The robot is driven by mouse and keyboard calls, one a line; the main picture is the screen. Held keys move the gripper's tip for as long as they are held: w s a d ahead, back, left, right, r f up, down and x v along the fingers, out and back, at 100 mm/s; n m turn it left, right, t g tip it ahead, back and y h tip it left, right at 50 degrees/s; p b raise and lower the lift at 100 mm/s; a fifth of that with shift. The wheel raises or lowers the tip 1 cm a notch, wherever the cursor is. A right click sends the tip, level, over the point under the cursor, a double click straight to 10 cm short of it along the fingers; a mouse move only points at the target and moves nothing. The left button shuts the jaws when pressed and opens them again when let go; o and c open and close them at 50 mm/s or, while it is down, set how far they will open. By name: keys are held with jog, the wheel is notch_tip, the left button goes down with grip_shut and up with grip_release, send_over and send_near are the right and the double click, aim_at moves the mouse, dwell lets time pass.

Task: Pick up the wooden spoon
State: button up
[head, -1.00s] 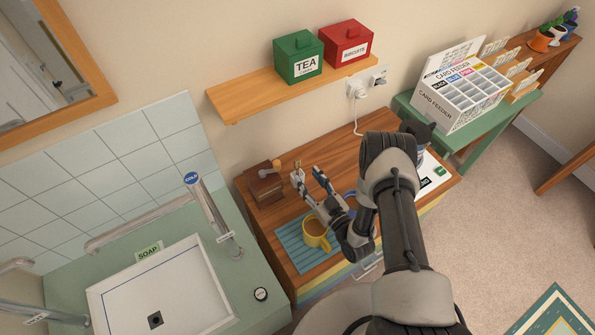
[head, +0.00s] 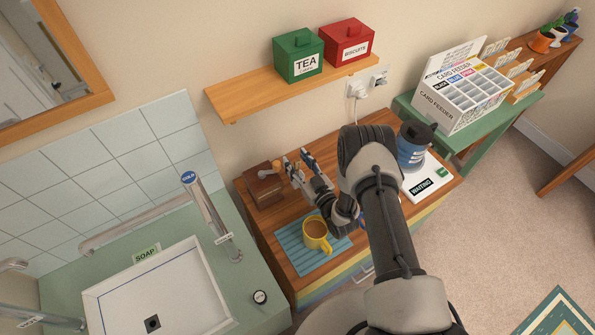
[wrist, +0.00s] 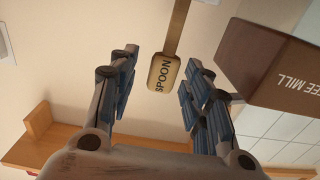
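The wooden spoon (wrist: 163,72) shows in the wrist view as a tan block-like end marked SPOON with a thin strip running up out of the picture. Its marked end lies between the fingertips of my gripper (wrist: 160,65), with a visible gap on each side. My gripper is open and empty. In the head view my gripper (head: 300,163) is above the wooden counter, just right of the coffee mill. There I cannot clearly make out the spoon near the fingers.
The brown coffee mill (wrist: 275,65) is close on the right in the wrist view. A yellow mug (head: 317,235) stands on a blue mat (head: 290,240). A blue jar (head: 412,150) and white scale (head: 432,180) stand right of my arm. A shelf (head: 250,98) overhangs behind.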

jog(key=c, duration=0.8)
